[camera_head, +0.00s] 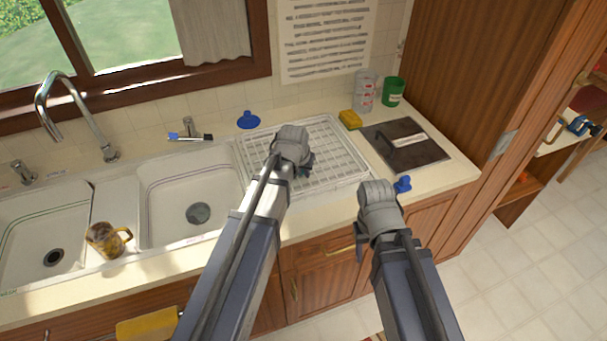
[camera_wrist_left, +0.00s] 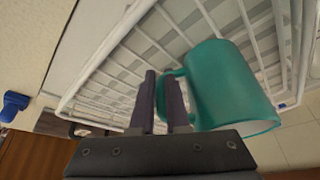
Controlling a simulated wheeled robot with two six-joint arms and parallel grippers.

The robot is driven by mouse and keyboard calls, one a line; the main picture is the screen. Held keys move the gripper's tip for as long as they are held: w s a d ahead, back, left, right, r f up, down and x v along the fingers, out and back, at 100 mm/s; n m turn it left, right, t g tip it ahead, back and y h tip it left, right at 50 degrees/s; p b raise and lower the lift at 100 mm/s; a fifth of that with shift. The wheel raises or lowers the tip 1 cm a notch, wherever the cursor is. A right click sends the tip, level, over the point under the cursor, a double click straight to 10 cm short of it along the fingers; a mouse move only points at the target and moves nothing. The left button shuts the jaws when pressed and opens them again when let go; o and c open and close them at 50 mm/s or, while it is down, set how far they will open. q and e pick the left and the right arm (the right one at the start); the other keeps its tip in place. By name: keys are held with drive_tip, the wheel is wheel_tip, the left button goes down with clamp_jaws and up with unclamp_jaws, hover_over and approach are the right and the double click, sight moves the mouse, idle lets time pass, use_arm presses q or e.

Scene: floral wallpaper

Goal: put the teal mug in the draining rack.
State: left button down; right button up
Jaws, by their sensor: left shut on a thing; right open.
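The teal mug (camera_wrist_left: 228,84) is large in the left wrist view, tilted, with its handle at the fingers of my left gripper (camera_wrist_left: 165,98). My left gripper (camera_head: 298,168) is shut on the mug by its handle. I cannot tell whether the mug touches the wires. My right gripper (camera_head: 361,240) is open and empty at the counter's front edge.
A patterned mug (camera_head: 104,240) stands by the left basin. A blue plunger-shaped item (camera_head: 249,121) is behind the rack. A yellow sponge (camera_head: 350,119), a green cup (camera_head: 393,92), clear cups (camera_head: 365,92) and a dark board (camera_head: 405,146) are to its right. Most of the rack is empty.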

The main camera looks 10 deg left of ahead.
use_arm(q)
drive_tip(key=shift+f, duration=0.25)
drive_tip(key=c, duration=0.9)
unclamp_jaws()
drive_tip(key=shift+r, duration=0.1)
drive_tip(key=shift+r, duration=0.15)
drive_tip(key=shift+s+r+p, duration=0.2)
drive_tip(key=shift+r+p, duration=0.4)
drive_tip(key=p+v, duration=1)
drive_tip(key=v, duration=0.1)
drive_tip(key=s+d+m+g, duration=0.1)
drive_tip(key=s+d, duration=0.2)
drive_tip(key=s, duration=0.3)
drive_tip(key=s+d+f+m+g+y, duration=0.1)
drive_tip(key=s+d+g, duration=0.1)
drive_tip(key=s+d, duration=0.2)
drive_tip(key=s+d+m+g, duration=0.1)
drive_tip(key=s+d+g, duration=0.1)
drive_tip(key=s, duration=0.5)
drive_tip(key=shift+s+d+f+y, duration=0.2)
drive_tip(key=shift+d, duration=0.2)
drive_tip(key=shift+s+d+f+y, duration=0.15)
drive_tip(key=shift+d+f+y, duration=0.05)
drive_tip(key=shift+d, duration=0.2)
